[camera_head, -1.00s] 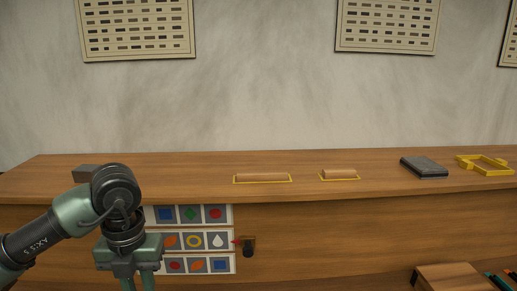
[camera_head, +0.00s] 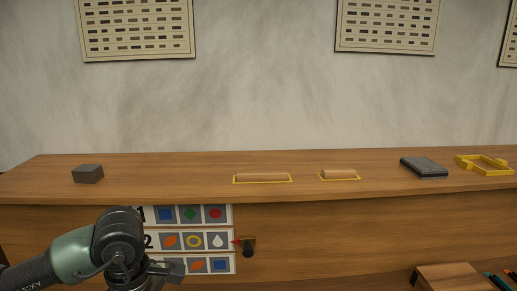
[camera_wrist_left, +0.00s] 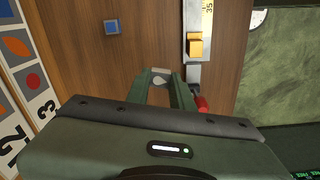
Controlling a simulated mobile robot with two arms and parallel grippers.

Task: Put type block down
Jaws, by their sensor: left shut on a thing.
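The type block (camera_wrist_left: 159,80), with a pale drop mark on its face, sits between the fingertips of my left gripper (camera_wrist_left: 162,74) in the left wrist view. The gripper is shut on it. The wooden surface lies beneath; I cannot tell whether the block touches it. Another small block with a blue square (camera_wrist_left: 112,27) lies on the wood, apart from the gripper. My right gripper is not in view.
A symbol chart (camera_head: 190,241) has a red pointer on a dark knob (camera_head: 248,246) beside row 2. A ruler with an orange slider (camera_wrist_left: 195,46) and a red handle (camera_wrist_left: 203,104) lie close right of the fingers. A dark block (camera_head: 88,173) stands on the ledge.

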